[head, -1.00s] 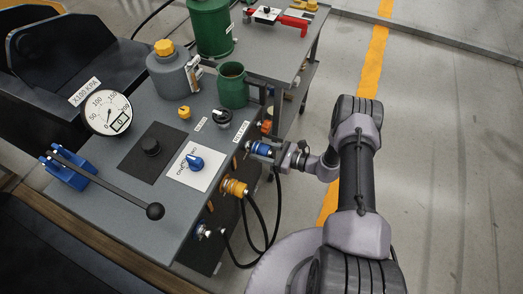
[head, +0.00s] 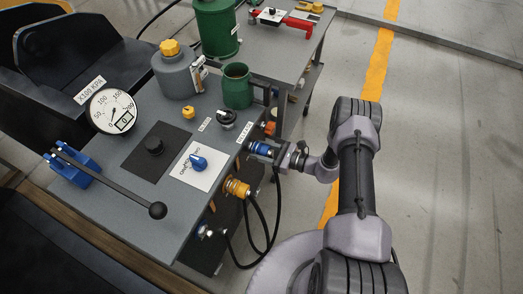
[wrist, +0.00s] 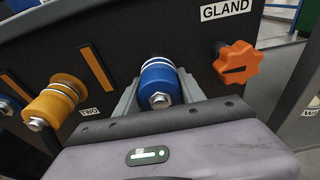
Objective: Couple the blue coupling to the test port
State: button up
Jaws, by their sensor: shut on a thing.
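The blue coupling (head: 261,149) is at the right-hand side panel of the grey bench in the head view. My gripper (head: 281,154) is shut on it from the right. In the wrist view the blue coupling (wrist: 158,78) sits between my grey fingers (wrist: 160,110), with its silver hex end facing the camera and its far end against or very close to the dark panel. The port behind it is hidden, so I cannot tell whether it is seated or locked.
A yellow coupling (head: 237,187) is on the panel to the left, above a "TWO" label in the wrist view. An orange knob (wrist: 237,64) is close on the right under the "GLAND" label. Black hoses (head: 272,225) hang below. Floor to the right is clear.

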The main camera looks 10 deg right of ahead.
jog(key=o, duration=1.2)
jog(key=shift+w+a, duration=0.1)
jog(key=p+v, duration=0.4)
jog(key=v, duration=1.3)
jog(key=shift+r, duration=0.1)
